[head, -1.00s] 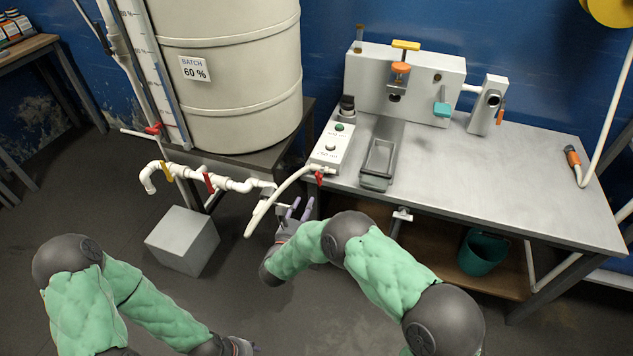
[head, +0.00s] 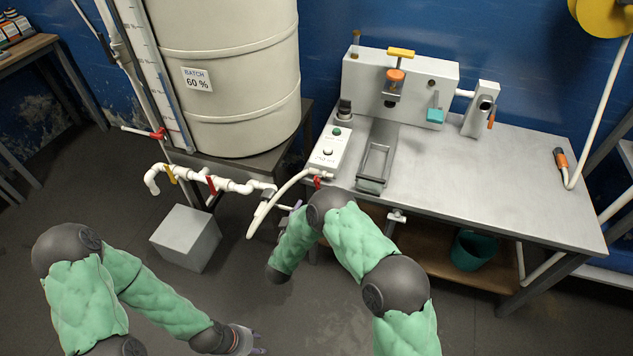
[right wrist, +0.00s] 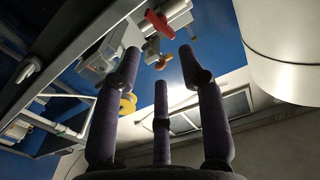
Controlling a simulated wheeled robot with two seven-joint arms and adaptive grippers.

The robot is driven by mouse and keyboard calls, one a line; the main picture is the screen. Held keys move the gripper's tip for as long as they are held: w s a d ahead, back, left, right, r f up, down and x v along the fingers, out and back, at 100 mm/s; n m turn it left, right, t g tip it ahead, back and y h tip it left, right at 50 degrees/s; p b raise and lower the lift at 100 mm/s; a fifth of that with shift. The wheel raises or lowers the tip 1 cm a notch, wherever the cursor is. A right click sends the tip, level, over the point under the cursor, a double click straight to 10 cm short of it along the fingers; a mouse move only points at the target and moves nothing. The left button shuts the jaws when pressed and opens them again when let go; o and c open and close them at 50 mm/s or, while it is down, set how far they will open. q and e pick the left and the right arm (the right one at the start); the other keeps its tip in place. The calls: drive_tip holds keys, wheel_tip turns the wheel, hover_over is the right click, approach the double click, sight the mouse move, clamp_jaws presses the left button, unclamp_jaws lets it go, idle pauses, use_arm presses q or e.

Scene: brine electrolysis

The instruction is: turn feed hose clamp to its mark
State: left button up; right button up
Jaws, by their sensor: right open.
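A white feed hose (head: 275,200) loops from the pipework under the tank up to the front left edge of the bench. A small red clamp (head: 317,182) sits at its bench end; its mark is too small to make out. In the right wrist view a red lever (right wrist: 160,23), seemingly this clamp, is beyond the fingertips. My right gripper (right wrist: 163,70) has its three fingers apart with nothing between them. In the head view it is mostly hidden behind my right arm, just below the clamp. My left gripper (head: 258,343) is low at the bottom, away from the hose.
The tank (head: 230,80) stands at the left, with white pipes and a red valve handle (head: 211,184) below it. A grey box (head: 186,238) is on the floor. On the bench (head: 500,180) are a switch box (head: 331,148) and a metal tray (head: 370,185).

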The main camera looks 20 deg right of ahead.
sight(317, 185)
drive_tip(key=w+d+n, duration=0.1)
drive_tip(key=w+d, duration=0.1)
drive_tip(key=w, duration=0.1)
drive_tip(key=w+d+n+b, duration=0.1)
drive_tip(key=w+d, duration=0.1)
drive_tip(key=w+d+n+b, duration=0.1)
drive_tip(key=w+d, duration=0.1)
drive_tip(key=w, duration=0.1)
drive_tip(key=shift+w, duration=0.35)
clamp_jaws()
